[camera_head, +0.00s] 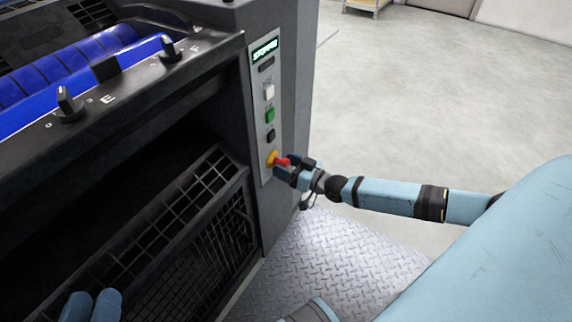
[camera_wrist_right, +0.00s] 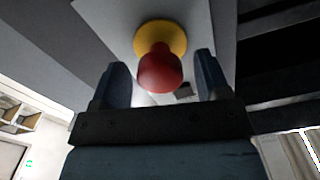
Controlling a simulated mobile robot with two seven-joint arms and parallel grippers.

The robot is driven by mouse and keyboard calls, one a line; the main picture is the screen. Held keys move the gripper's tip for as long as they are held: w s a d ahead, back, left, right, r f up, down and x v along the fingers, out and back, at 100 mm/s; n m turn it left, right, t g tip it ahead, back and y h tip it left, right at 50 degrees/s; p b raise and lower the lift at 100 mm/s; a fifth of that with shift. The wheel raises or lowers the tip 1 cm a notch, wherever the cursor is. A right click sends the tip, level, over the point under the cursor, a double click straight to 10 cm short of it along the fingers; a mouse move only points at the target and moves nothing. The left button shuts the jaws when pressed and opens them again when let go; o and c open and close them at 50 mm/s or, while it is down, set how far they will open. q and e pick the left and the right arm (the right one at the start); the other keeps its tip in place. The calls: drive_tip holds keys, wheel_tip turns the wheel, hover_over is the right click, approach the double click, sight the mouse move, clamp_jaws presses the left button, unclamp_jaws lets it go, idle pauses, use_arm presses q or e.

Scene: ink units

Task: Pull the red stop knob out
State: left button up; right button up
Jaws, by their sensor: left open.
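The red stop knob (camera_head: 282,161) sticks out of a yellow collar (camera_head: 272,158) low on the grey control panel of the machine. In the right wrist view the red knob (camera_wrist_right: 160,70) stands in front of the round yellow collar (camera_wrist_right: 161,38). My right gripper (camera_wrist_right: 163,72) is open, with one finger on each side of the knob and gaps showing between fingers and knob. In the head view this gripper (camera_head: 287,168) is at the knob. My left gripper (camera_head: 92,303) is open at the bottom left edge, far from the knob, and partly cut off.
Above the knob, the panel carries a black button (camera_head: 271,135), a green button (camera_head: 269,115), a white button (camera_head: 268,91) and a lit display (camera_head: 265,50). A dark mesh guard (camera_head: 195,255) lies at lower left. The floor (camera_head: 430,100) at right is open.

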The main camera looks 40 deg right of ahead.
use_arm(q)
wheel_tip(320, 180, up, 6)
drive_tip(key=t+p, duration=0.2)
drive_tip(key=p, duration=0.2)
drive_tip(key=shift+s+a+r+n+t, duration=0.2)
drive_tip(key=shift+a+r+n+t, duration=0.1)
drive_tip(key=shift+a+t, duration=0.1)
use_arm(e)
drive_tip(key=v, duration=1.3)
drive_tip(key=shift+s, duration=0.35)
use_arm(q)
drive_tip(key=shift+f, duration=0.1)
use_arm(e)
drive_tip(key=shift+d, duration=0.1)
